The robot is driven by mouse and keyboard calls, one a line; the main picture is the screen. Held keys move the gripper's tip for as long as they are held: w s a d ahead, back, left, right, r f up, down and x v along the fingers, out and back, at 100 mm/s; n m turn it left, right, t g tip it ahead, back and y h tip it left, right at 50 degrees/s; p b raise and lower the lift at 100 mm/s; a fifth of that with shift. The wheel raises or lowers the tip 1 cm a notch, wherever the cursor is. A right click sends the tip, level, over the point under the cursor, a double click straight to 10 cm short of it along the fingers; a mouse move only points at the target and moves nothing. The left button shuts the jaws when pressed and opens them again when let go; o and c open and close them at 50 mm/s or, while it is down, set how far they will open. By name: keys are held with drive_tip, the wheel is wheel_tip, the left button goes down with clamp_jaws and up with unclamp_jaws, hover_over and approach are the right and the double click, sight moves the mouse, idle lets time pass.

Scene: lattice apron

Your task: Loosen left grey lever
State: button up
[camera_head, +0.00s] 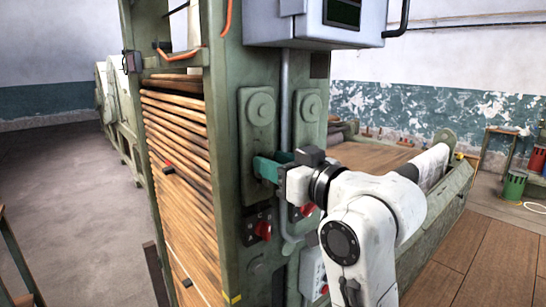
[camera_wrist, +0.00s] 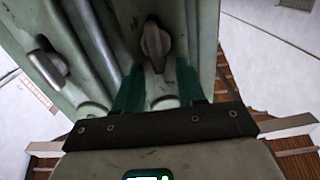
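The left grey lever (camera_wrist: 155,45) shows in the wrist view as a rounded handle on a raised green plate. In the head view it is hidden behind my gripper. My gripper (camera_head: 262,168) is at the left panel of the green machine post in the head view. Its green fingers (camera_wrist: 160,88) are spread apart in the wrist view, with the lever's end near the gap between them. I see no clear contact with it. A second grey lever (camera_wrist: 46,66) is at the left of the wrist view, beyond a vertical pipe.
A red knob (camera_head: 263,229) sits on the post below my gripper, and another red knob (camera_head: 305,209) is to its right. A grey box (camera_head: 320,22) is mounted above. Stacked wooden slats (camera_head: 180,160) fill the machine's left side. Grey floor (camera_head: 60,200) is open at the left.

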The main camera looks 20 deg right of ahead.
drive_tip(key=shift+w+a, duration=0.15)
drive_tip(key=shift+w, duration=0.25)
clamp_jaws()
